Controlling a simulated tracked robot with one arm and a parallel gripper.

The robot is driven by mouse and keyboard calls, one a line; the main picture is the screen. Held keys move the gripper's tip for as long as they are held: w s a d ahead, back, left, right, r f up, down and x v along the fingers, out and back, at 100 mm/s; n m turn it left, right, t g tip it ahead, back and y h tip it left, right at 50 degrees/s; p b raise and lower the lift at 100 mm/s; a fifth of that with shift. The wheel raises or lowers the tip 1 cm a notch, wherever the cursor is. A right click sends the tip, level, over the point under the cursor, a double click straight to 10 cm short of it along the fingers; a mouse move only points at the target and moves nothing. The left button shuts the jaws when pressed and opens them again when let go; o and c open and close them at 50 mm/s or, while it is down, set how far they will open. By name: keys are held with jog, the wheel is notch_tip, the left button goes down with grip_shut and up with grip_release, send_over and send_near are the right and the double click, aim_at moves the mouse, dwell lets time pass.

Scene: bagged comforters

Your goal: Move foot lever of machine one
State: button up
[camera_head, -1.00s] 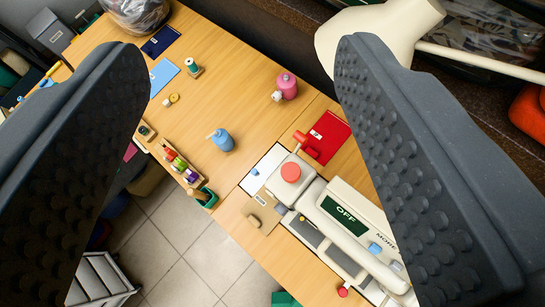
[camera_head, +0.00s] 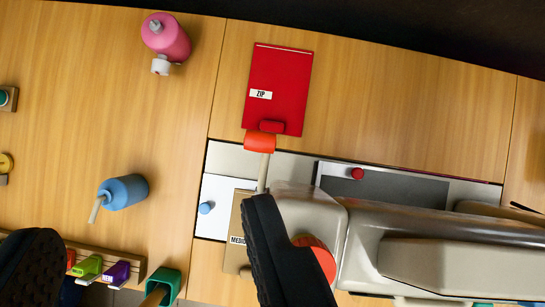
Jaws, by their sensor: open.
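The sewing machine (camera_head: 440,225), pale grey-beige, lies along the lower right of the view. At its left end a thin lever with an orange-red tip (camera_head: 259,142) points up the picture, and a red round knob (camera_head: 318,256) shows below. I cannot tell for sure which of these is the foot lever. My gripper (camera_head: 150,225) is open and empty, one finger at the bottom left and the other in front of the machine's left end. That finger hides part of the round knob and of the lever's lower end. The lever's tip lies beyond the fingertips.
A red ZIP folder (camera_head: 280,85) lies just behind the lever tip. A blue bottle (camera_head: 124,192) and a pink bottle (camera_head: 168,38) stand on the wooden table (camera_head: 90,110). A green cup (camera_head: 162,282) and a rack of coloured items (camera_head: 100,265) are at the lower left.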

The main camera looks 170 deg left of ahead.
notch_tip(320, 180, down, 9)
jog(key=w+m+g+h, duration=0.1)
jog(key=m+g, duration=0.1)
jog(key=g+h, duration=0.1)
send_over(259, 142)
jog(key=s+a, duration=0.2)
notch_tip(259, 142, down, 5)
jog(key=shift+m, duration=0.3)
jog(key=shift+x, duration=3.8)
jog(key=shift+d, duration=0.15)
jog(key=shift+c, duration=0.3)
grip_shut()
